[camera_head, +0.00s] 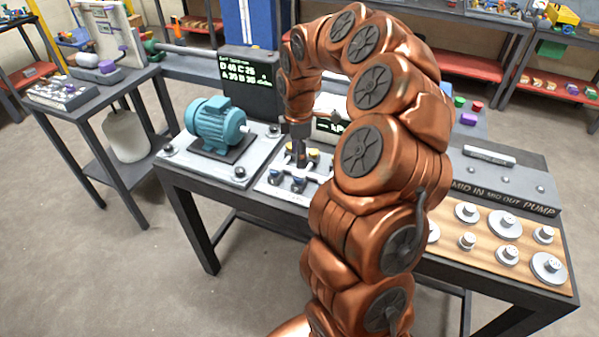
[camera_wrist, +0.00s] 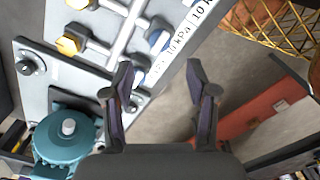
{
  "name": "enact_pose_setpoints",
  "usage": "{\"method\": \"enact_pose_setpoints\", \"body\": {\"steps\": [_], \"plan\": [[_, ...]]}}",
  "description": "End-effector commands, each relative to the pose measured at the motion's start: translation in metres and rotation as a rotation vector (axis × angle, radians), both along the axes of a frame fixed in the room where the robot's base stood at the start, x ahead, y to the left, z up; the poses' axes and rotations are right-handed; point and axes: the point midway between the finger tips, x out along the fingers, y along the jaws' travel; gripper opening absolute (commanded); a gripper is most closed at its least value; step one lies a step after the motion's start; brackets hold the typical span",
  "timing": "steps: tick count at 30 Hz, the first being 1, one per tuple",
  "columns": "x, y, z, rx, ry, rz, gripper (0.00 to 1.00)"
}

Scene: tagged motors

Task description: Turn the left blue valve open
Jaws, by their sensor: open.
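The valve panel (camera_head: 268,190) lies on the table, with two blue valves at its front edge and yellow ones behind. The left blue valve (camera_head: 275,178) is the one nearer the motor; the right blue valve (camera_head: 298,185) is beside it. In the wrist view, the left blue valve (camera_wrist: 138,76) is partly hidden by one finger, and the right blue valve (camera_wrist: 158,40) shows farther up. My gripper (camera_head: 301,158) points down over the panel. In the wrist view, my gripper (camera_wrist: 160,66) is open, with nothing between its fingers. Contact with a valve cannot be told.
A teal motor (camera_head: 216,124) on a grey plate stands left of the panel. A dark screen (camera_head: 250,82) stands behind. A wooden board (camera_head: 480,240) with several metal discs is at the right. Yellow valves (camera_wrist: 70,43) also show in the wrist view. Floor in front is clear.

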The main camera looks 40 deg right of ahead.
Motion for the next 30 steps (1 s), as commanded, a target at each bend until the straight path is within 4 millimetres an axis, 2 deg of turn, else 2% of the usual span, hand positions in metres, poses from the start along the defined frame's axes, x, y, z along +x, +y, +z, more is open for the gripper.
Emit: {"method": "enact_pose_setpoints", "body": {"steps": [8,16,21,30], "plan": [[-0.001,-0.001,-0.017,0.001,0.004,0.003,0.58],[-0.001,-0.001,-0.055,0.001,0.005,0.001,0.58],[-0.001,-0.001,-0.072,0.0,0.004,0.002,0.58],[0.0,-0.001,-0.078,0.0,0.0,0.002,0.58]]}}
